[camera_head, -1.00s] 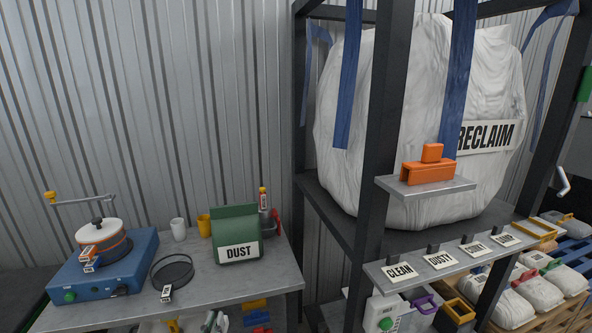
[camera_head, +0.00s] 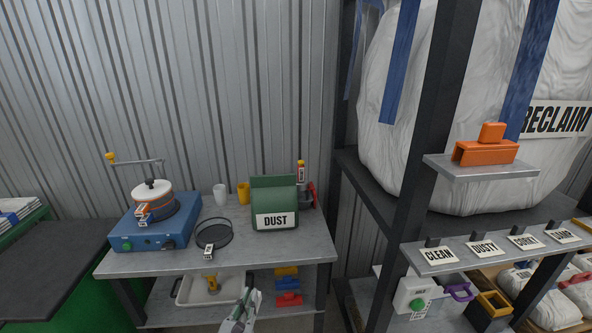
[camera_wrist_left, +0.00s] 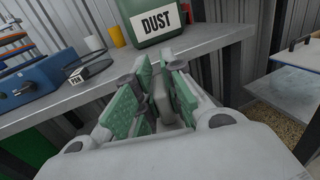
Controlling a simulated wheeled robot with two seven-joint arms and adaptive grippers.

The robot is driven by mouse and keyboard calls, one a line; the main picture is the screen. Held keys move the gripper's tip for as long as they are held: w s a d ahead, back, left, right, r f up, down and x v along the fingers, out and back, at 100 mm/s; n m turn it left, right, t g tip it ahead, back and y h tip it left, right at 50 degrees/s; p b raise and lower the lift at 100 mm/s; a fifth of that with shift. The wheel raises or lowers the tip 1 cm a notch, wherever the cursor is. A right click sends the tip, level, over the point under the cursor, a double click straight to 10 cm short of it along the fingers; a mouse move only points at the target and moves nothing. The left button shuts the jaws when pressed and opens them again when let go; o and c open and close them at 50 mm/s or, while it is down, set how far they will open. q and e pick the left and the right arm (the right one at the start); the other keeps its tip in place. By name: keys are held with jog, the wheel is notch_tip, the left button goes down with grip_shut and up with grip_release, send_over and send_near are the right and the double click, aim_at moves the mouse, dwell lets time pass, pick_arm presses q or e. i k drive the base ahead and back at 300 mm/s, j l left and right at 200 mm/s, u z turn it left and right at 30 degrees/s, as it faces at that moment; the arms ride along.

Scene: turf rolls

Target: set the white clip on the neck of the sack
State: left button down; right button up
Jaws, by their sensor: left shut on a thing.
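My left gripper (camera_head: 240,314) is at the bottom of the head view, in front of the grey bench. In the left wrist view its green-padded fingers (camera_wrist_left: 158,90) are shut on a pale, off-white piece (camera_wrist_left: 160,101), which looks like the white clip and is mostly hidden between the pads. A big white sack marked RECLAIM (camera_head: 450,130) stands in the dark frame at right; its top is out of view. Smaller white sacks (camera_head: 553,308) lie at the lower right, partly cut off. Which sack is meant, I cannot tell. My right gripper is not in view.
The grey bench (camera_head: 250,250) holds a blue machine (camera_head: 152,238), a black ring (camera_head: 214,232), cups and a green DUST bag (camera_head: 274,203). The frame's dark post (camera_head: 425,150), an orange block (camera_head: 485,150) on a ledge, and a labelled rail (camera_head: 500,245) stand at right.

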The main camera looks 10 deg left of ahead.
aim_at(274, 183)
jog(key=j+z, duration=0.15)
jog(key=j, duration=0.25)
jog(key=k+j+z, duration=0.15)
jog(key=j, duration=0.3)
jog(key=j+z, duration=0.15)
jog(key=j, duration=0.25)
jog(key=k+j+z, duration=0.15)
jog(key=j, duration=0.2)
